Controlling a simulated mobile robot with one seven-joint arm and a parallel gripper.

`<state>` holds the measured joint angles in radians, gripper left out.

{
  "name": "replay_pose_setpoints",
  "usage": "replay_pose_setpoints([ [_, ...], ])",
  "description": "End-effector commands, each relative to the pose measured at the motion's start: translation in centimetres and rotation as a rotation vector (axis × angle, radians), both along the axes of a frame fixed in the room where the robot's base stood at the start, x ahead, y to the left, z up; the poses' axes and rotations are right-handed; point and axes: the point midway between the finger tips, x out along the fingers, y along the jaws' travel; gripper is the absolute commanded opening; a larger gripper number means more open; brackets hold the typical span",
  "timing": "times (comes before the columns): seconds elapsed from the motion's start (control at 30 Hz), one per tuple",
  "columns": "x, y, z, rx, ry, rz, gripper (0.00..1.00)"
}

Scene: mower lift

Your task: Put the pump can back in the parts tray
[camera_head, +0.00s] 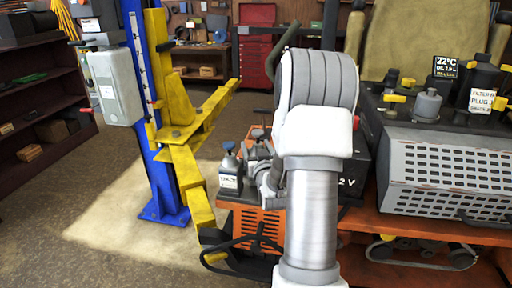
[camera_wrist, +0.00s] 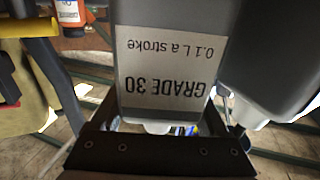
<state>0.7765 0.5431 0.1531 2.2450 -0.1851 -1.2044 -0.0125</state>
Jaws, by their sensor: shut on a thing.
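The pump can (camera_wrist: 185,35), grey with a white label reading "GRADE 30, 0.1 L a stroke" upside down, fills the middle of the wrist view. My gripper (camera_wrist: 160,140) is shut on it, with its dark jaw body across the bottom. The can's lower and upper ends are not clear there. In the head view my gripper (camera_head: 268,178) is partly hidden behind my own arm. A small grey can with a white label (camera_head: 231,172) shows just left of it; I cannot tell whether this is the held one. I cannot make out the parts tray for certain.
A second grey container (camera_wrist: 275,55) stands close on the right in the wrist view. Below my gripper is orange machinery (camera_head: 255,225). The blue lift post (camera_head: 152,120) and yellow lift arm (camera_head: 190,180) stand left. A perforated grey box (camera_head: 450,170) with several containers stands right.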

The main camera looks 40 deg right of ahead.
Motion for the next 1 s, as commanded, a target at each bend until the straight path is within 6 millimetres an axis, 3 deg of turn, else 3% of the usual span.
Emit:
replay_pose_setpoints([
  [0.8, 0.0, 0.0, -1.0, -0.003, -0.006, 0.0, 0.0],
  [0.83, 0.0, 0.0, -1.2, 0.0, 0.001, -0.001, 0.81],
  [0.93, 0.0, 0.0, -1.2, 0.0, 0.001, -0.001, 0.99],
  [1.0, 0.0, 0.0, -1.1, 0.0, 0.0, -0.001, 1.0],
])
